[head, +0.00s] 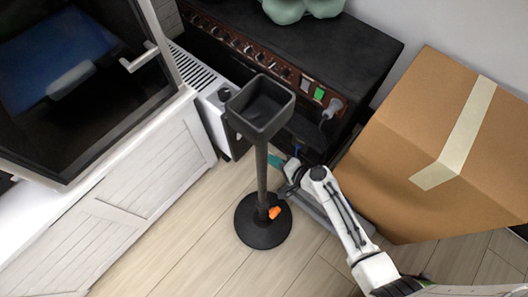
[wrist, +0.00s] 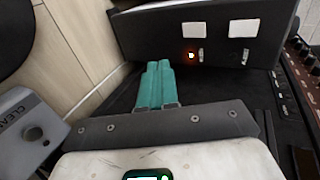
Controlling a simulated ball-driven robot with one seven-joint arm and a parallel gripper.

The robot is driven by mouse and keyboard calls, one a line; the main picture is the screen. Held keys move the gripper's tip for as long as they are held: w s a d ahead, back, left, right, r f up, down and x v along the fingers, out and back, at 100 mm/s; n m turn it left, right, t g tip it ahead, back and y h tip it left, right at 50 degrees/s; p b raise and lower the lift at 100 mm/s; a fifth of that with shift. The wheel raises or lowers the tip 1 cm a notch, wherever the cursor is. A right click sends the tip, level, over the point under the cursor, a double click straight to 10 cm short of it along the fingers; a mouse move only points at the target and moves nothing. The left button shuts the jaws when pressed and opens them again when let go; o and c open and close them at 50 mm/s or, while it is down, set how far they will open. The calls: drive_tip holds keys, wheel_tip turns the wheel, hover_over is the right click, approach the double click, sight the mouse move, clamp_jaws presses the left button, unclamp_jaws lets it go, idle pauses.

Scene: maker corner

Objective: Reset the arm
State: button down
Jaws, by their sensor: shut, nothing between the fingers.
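My arm reaches in from the lower right of the head view. My gripper (head: 276,160) is at its end, just right of the black stand's post and low in front of the black cabinet. In the wrist view my gripper (wrist: 155,85) shows two teal fingers pressed together, with nothing between them. Part of the gripper in the head view is hard to make out against the dark things behind it.
A black stand (head: 263,180) with a square tray top stands close left of my gripper, an orange piece at its base. A cardboard box (head: 400,190) is right of my arm. A black cabinet with knobs (head: 300,45) is behind. White cupboards (head: 150,190) stand left.

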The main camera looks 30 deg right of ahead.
drive_tip(key=shift+s+d+r, duration=0.15)
drive_tip(key=shift+s+d, duration=0.05)
drive_tip(key=shift+s, duration=0.45)
drive_tip(key=s+a+r+n+g+y, duration=0.25)
drive_tip(key=s+r+n+g, duration=0.4)
drive_tip(key=s+n, duration=0.35)
drive_tip(key=s+d+r+n+g+h, duration=0.45)
drive_tip(key=s+d+r+h, duration=0.25)
drive_tip(key=s+r, duration=0.25)
wheel_tip(320, 180, up, 33)
drive_tip(key=p, duration=3.3)
drive_tip(key=shift+s, duration=0.3)
drive_tip(key=shift+r+m, duration=0.1)
drive_tip(key=shift+m, duration=0.15)
